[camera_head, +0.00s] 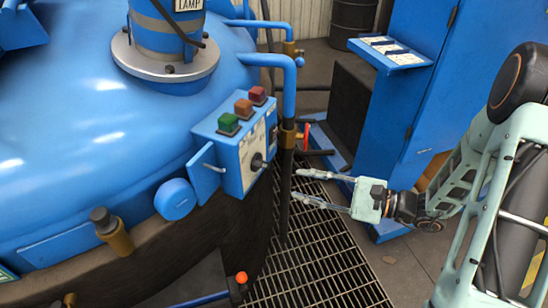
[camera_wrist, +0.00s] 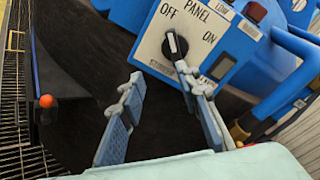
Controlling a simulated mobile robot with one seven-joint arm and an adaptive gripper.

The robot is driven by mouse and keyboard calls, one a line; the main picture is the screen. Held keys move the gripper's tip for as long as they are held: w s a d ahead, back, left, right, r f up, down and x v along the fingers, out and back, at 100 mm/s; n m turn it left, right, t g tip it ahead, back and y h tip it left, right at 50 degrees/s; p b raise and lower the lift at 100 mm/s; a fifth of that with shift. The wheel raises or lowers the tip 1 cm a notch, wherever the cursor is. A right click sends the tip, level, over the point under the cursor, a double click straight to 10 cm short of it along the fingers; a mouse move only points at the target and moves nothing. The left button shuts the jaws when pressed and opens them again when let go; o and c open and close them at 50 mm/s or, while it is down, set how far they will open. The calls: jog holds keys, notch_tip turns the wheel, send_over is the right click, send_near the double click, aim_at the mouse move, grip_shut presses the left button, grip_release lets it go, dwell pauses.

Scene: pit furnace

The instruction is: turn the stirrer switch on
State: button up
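The control box (camera_head: 232,150) is blue with a white front plate and stands on the side of the blue furnace cover. Its black rotary switch (camera_head: 257,161) shows in the wrist view as a black knob (camera_wrist: 175,46) with a white mark, between the printed words OFF and ON. The mark appears to point toward OFF. My gripper (camera_head: 296,184) is open and empty, its two fingers apart, to the right of the box and short of the switch. In the wrist view my gripper (camera_wrist: 160,77) has its right fingertip just below the knob; contact cannot be told.
Green (camera_head: 229,124), orange and red buttons top the box. A vertical pipe (camera_head: 287,160) stands between my gripper and the box's right side. A blue cabinet (camera_head: 420,100) is at right. An orange-tipped lever (camera_head: 241,278) is below. Floor grating (camera_head: 315,270) lies underneath.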

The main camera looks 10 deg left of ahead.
aim_at(266, 166)
jog(key=shift+m+t+y, duration=0.3)
jog(key=shift+t+y, duration=0.2)
jog(key=shift+t, duration=0.2)
jog(key=x, duration=0.7)
jog(key=r+x, duration=0.1)
jog(key=x, duration=0.2)
jog(key=shift+w+a+r, duration=0.1)
jog(key=shift+w+a, duration=0.15)
jog(key=shift+w, duration=0.2)
grip_shut()
